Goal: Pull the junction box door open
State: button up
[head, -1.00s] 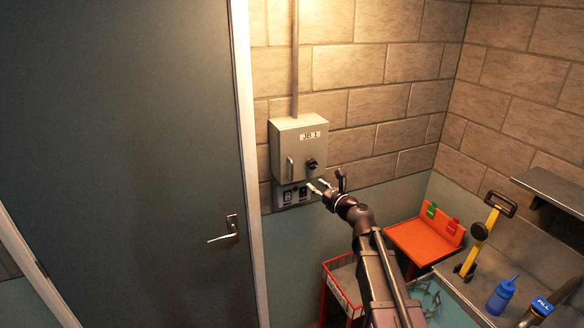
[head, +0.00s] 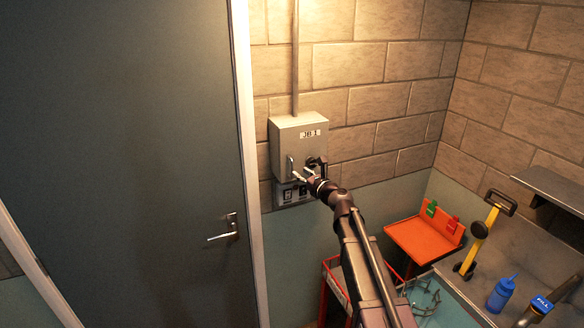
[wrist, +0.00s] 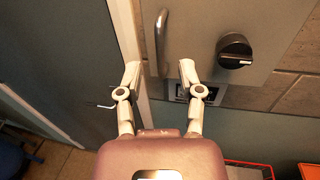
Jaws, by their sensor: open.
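The junction box (head: 290,130) is a pale grey wall box labelled JB 1, and its door looks closed. Its upright metal bar handle (head: 290,163) is at the door's lower left; the handle also shows in the wrist view (wrist: 160,38). A black round knob (wrist: 234,50) sits to the handle's right. My gripper (head: 302,176) is at the lower front of the box, covering part of the knob in the head view. In the wrist view my gripper (wrist: 160,70) is open and empty, its fingertips either side of the handle's lower end. I cannot tell whether they touch it.
A switch plate (head: 284,195) is on the wall just below the box. A large grey room door (head: 130,150) with a lever handle stands to the left. An orange tray (head: 420,240) and a bench with a blue bottle (head: 501,295) are at the lower right.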

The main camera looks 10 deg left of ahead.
aim_at(292, 177)
jog(key=shift+x, duration=3)
grip_shut()
